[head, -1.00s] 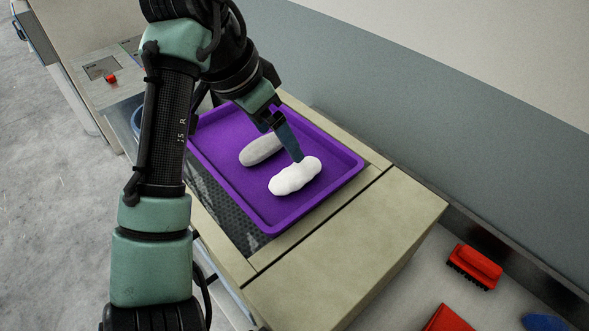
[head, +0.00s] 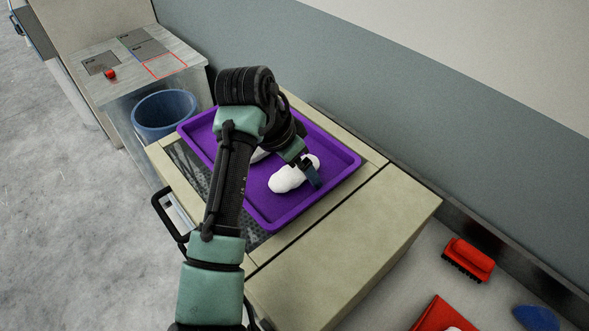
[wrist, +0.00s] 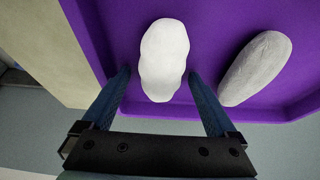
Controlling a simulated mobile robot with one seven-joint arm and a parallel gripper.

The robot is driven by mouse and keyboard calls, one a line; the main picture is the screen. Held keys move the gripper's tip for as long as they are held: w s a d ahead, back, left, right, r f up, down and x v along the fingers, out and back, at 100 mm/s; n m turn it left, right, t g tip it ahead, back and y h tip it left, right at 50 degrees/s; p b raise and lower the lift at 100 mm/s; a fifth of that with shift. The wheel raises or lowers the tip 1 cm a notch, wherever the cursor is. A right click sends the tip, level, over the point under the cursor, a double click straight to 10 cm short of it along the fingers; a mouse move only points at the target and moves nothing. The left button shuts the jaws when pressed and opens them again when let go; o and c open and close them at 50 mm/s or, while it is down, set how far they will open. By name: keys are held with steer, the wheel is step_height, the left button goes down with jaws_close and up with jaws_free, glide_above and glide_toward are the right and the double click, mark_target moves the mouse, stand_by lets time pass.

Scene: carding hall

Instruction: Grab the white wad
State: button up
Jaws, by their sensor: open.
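The white wad (head: 288,180) is a lumpy, bright white oblong lying on the purple tray (head: 262,205). In the wrist view the wad (wrist: 164,60) lies ahead of and partly between my fingertips, with a gap showing on each side. My gripper (wrist: 158,74) is open and empty, its two blue fingers apart. In the head view my gripper (head: 313,177) is at the wad's right end, low over the tray; I cannot tell whether it touches. A greyer wad (wrist: 256,68) lies to the right in the wrist view; in the head view my arm mostly hides it.
The tray has a raised rim and sits on a beige machine top. A blue bucket (head: 165,114) stands behind left, near a bench with a small red object (head: 110,74). A red brush (head: 468,260) and a blue item (head: 536,318) lie lower right. A wall runs behind.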

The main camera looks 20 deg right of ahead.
steer(key=c, duration=1.4)
steer(key=shift+r, duration=0.1)
